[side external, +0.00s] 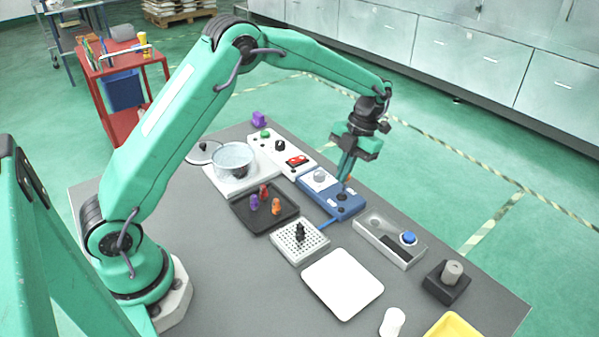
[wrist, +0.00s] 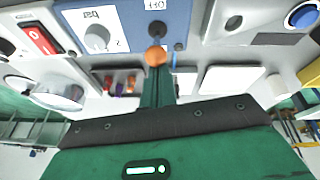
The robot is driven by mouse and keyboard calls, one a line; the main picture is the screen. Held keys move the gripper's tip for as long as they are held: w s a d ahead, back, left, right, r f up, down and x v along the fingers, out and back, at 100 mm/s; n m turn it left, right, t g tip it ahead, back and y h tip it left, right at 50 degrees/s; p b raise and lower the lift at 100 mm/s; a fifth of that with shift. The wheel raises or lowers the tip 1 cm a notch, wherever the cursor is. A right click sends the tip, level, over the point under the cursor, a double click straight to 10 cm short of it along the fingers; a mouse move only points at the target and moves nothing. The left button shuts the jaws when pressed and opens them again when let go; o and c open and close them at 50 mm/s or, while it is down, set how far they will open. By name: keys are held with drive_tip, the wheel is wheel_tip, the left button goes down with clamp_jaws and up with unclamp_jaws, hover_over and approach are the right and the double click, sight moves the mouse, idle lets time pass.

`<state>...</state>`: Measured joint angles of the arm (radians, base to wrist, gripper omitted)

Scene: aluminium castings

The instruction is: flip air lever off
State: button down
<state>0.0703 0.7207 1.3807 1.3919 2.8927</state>
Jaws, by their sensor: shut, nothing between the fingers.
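The blue panel (side external: 354,207) sits on the grey table in the side view and fills the upper middle of the wrist view (wrist: 132,20). An orange ball knob (wrist: 155,56), which looks like the air lever's tip, shows at the panel's lower edge in the wrist view. In the side view only a little orange shows beside my fingers. My gripper (side external: 345,178) points down over the panel, its fingers shut and empty. In the wrist view the shut fingers (wrist: 157,74) end right at the orange knob; I cannot tell whether they touch it. The lever's stem is mostly hidden.
A white panel with a red rocker switch (side external: 297,160) adjoins on the left. A grey box with a blue button (side external: 408,237) stands to the right. A black tray (side external: 250,221), a perforated block (side external: 312,245) and a white plate (side external: 343,283) lie on the table's nearer side.

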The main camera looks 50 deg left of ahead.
drive_tip(key=shift+w+f, duration=0.1)
drive_tip(key=shift+w, duration=0.9)
drive_tip(key=shift+w+f, duration=0.15)
drive_tip(key=shift+w, duration=0.55)
drive_tip(key=shift+a+r, duration=0.1)
drive_tip(key=shift+r, duration=0.8)
drive_tip(key=shift+s+r, duration=0.1)
drive_tip(key=shift+s, duration=0.1)
